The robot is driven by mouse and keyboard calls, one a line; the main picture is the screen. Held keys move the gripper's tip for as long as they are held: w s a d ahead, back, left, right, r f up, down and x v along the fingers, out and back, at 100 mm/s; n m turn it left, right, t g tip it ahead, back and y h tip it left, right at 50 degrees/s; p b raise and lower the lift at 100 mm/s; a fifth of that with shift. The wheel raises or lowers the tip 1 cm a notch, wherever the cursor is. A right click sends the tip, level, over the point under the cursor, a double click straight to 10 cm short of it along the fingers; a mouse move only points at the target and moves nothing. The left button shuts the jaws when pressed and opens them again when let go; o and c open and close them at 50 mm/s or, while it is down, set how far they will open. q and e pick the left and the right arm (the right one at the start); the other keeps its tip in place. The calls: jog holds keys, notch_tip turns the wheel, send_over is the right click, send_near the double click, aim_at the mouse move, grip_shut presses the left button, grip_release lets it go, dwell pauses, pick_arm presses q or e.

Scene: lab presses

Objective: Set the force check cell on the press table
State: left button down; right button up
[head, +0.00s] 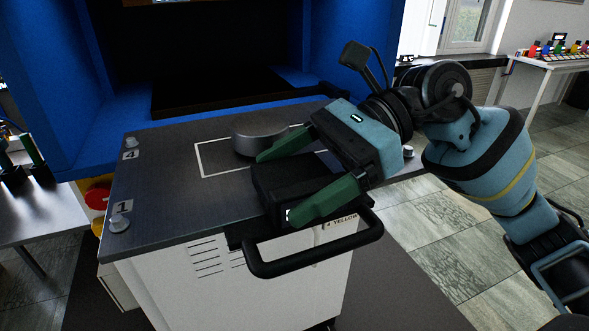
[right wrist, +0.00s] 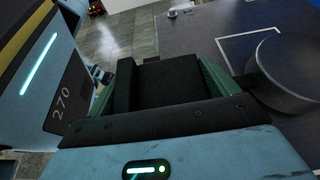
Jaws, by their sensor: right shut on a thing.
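A round grey metal disc, seemingly the force check cell (head: 258,137), lies on the dark cart top, partly within a white outlined rectangle. It also shows at the right of the right wrist view (right wrist: 290,72). My right gripper (head: 283,186) is at the cart's front edge, its green fingers shut on a black block (head: 283,181). The block fills the space between the fingers in the right wrist view (right wrist: 178,82). I cannot tell whether it is fixed to the cart. The far finger is close to the disc. The press table (head: 225,92) is a dark slab inside the blue press. My left gripper is out of view.
The white cart (head: 200,275) stands against the blue press (head: 100,125). A black bar handle (head: 315,258) juts from its front. Small numbered knobs sit at the cart's left corners. A side table (head: 35,205) stands at left. Tiled floor is open at right.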

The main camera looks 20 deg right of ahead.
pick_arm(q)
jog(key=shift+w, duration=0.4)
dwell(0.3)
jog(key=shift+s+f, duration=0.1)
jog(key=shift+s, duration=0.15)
pick_arm(e)
jog(key=shift+f, duration=0.1)
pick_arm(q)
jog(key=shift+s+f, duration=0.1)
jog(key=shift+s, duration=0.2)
pick_arm(e)
jog(key=shift+f, duration=0.1)
jog(key=shift+f, duration=0.15)
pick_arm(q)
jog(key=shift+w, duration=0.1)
pick_arm(e)
jog(key=o, duration=0.8)
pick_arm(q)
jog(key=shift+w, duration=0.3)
pick_arm(e)
jog(key=shift+o, duration=0.5)
jog(key=shift+f, duration=0.15)
